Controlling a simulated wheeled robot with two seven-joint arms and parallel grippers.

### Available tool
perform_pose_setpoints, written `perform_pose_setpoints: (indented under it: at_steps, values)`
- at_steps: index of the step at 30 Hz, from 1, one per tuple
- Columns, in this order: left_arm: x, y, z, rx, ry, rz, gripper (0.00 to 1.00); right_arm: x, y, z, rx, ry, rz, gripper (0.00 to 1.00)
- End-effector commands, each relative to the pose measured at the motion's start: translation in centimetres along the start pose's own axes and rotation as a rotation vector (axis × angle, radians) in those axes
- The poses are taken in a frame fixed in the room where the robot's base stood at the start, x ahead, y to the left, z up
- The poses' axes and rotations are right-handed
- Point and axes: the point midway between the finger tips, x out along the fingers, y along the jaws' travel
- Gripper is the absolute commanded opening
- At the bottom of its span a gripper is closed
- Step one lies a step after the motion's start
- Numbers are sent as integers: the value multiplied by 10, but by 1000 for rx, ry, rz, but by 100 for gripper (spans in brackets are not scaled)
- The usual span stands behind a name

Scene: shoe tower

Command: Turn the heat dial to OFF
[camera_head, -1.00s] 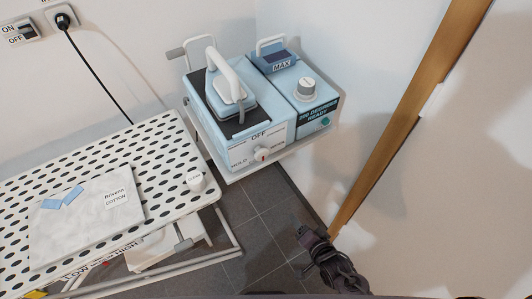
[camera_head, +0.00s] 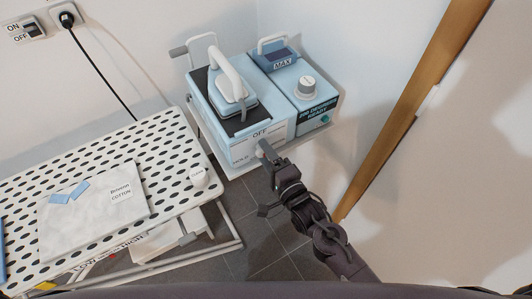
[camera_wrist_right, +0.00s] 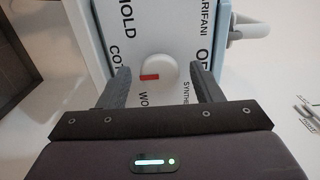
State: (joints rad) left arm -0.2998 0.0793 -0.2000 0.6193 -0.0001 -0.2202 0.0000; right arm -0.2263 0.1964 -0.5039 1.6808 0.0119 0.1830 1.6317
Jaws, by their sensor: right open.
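The heat dial (camera_wrist_right: 158,70) is a white round knob on the front panel of the light-blue iron station (camera_head: 240,130). Its red mark lies toward the left in the right wrist view, on the side of the partly visible "COT" and "WO" labels. The "OF" label stands at the right there. My right gripper (camera_wrist_right: 160,72) is open, its two dark fingers on either side of the dial. I cannot tell whether they touch it. In the head view the right gripper (camera_head: 264,151) covers much of the dial. My left gripper is not in view.
A white iron (camera_head: 231,85) stands on the station, beside a blue unit with a grey knob (camera_head: 306,87). A perforated ironing board (camera_head: 150,135) with folded cloth (camera_head: 90,215) lies at left. A wooden edge (camera_head: 410,110) and wall stand at right.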

Motion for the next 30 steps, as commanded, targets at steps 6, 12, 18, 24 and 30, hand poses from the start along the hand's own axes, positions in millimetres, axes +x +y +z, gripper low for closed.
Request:
perform_pose_setpoints:
  at_steps: [6,12,18,24,30]
  values:
    - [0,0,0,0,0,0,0,4,1,0,-1,0,1,59]
    - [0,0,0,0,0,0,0,3,0,0,-1,0,1,45]
    - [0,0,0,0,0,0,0,3,1,0,-1,0,1,19]
    - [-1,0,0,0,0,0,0,3,0,0,-10,-1,1,15]
    - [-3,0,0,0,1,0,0,3,0,0,-68,-1,2,15]
